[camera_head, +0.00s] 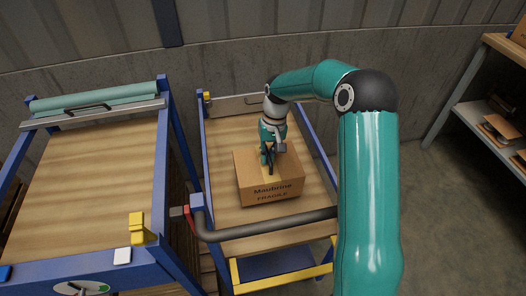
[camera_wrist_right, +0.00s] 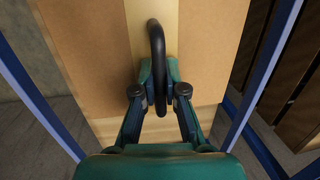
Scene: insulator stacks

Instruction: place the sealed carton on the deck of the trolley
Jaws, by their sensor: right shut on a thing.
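The sealed carton (camera_head: 265,198) is a brown box printed "Maubrine FRAGILE", with a paler tape strip and a black loop handle (camera_wrist_right: 156,45) on top. It is level, over the wooden deck (camera_head: 221,152) of the blue-framed trolley, near its middle. I cannot tell for sure whether its base touches the deck. My right gripper (camera_head: 268,165) comes down from above onto the carton's top. In the right wrist view, its fingers (camera_wrist_right: 160,88) are shut on the loop handle. My left gripper is not in view.
A dark push bar (camera_head: 270,228) crosses the trolley's near end. A blue-framed wooden bench (camera_head: 90,185) with a green roll (camera_head: 93,96) stands close on the left. A concrete wall is behind, and a loaded shelf (camera_head: 490,125) stands at the right. Deck around the carton is clear.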

